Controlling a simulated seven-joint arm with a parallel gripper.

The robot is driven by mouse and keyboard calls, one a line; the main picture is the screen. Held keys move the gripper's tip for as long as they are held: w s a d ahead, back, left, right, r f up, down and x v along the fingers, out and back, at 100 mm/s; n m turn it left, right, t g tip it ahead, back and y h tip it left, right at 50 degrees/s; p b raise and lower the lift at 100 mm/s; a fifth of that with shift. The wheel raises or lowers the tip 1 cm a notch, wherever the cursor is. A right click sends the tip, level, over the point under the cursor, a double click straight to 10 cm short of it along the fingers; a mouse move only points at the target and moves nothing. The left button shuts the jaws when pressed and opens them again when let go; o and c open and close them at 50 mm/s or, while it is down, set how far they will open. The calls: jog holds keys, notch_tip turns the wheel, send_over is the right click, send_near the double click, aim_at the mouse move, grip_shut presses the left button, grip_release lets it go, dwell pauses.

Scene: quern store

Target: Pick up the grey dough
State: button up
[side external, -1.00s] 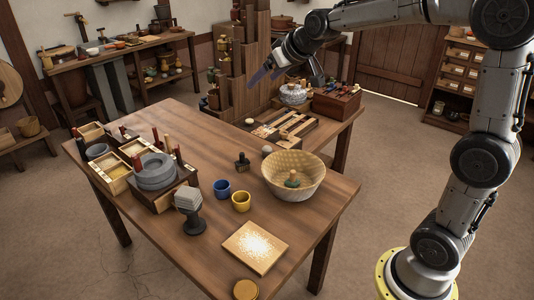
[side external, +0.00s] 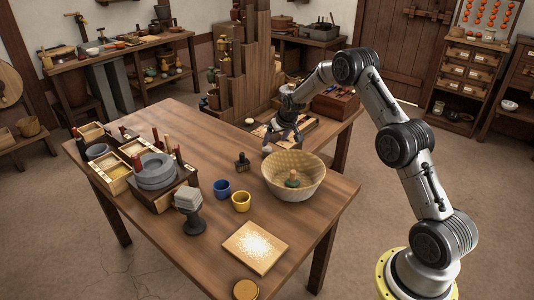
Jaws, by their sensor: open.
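The grey dough (side external: 267,150) is a small round lump on the table, just behind the large woven bowl. My gripper (side external: 282,145) is open and points down right by the dough, low over the table. The fingers partly cover this spot, so I cannot tell whether the dough is between them or touching one.
The wide woven bowl (side external: 312,178) with a green-based item in it stands close in front of my gripper. A dark stamp (side external: 242,162), a blue cup (side external: 222,189) and a yellow cup (side external: 241,202) are nearby. A pale ball (side external: 249,121) lies farther back.

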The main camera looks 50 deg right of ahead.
aim_at(269, 149)
jog(key=shift+x, duration=5.1)
jog(key=shift+a, duration=0.1)
jog(key=shift+c, duration=0.3)
grip_shut()
